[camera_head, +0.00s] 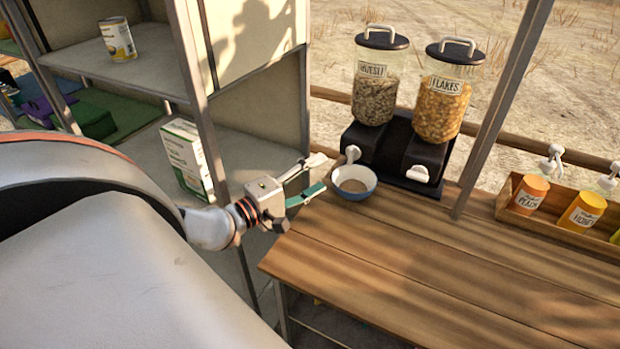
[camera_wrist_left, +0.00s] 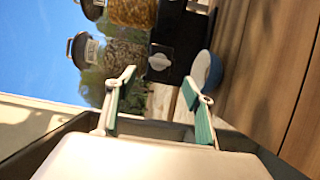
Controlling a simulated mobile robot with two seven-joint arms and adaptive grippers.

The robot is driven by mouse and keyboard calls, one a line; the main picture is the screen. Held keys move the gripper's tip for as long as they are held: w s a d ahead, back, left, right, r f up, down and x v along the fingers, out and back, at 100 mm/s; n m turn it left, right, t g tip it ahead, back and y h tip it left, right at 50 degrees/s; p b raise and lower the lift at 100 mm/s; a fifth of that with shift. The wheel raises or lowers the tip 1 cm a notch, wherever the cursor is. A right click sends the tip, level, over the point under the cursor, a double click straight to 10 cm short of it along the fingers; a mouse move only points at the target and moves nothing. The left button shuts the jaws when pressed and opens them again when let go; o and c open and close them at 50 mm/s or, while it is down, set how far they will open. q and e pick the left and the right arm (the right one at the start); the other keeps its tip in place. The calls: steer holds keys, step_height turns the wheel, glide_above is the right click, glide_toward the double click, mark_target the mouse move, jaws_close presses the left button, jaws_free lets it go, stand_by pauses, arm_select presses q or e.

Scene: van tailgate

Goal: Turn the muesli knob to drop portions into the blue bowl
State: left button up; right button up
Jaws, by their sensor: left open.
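The muesli dispenser (camera_head: 375,98) stands at the back of the wooden counter, its clear jar holding grey-brown muesli. Its white muesli knob (camera_head: 352,154) sits low on the black front; it also shows in the left wrist view (camera_wrist_left: 159,62). The blue bowl (camera_head: 352,192) is on the counter below the knob, with a greyish-brown inside; I cannot tell how full it is. The bowl also shows in the left wrist view (camera_wrist_left: 205,70). My left gripper (camera_head: 319,174) is open, just left of the bowl and knob, apart from the knob. My right gripper is out of view.
A flakes dispenser (camera_head: 444,97) with its own white knob (camera_head: 418,174) adjoins on the right. A wooden crate (camera_head: 545,225) holds jars farther right. A shelf post (camera_head: 195,90) and a white-green box (camera_head: 187,158) stand left. The front counter is clear.

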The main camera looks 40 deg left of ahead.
arm_select(q)
steer(key=shift+s+a, duration=0.1)
steer(key=shift+s, duration=0.65)
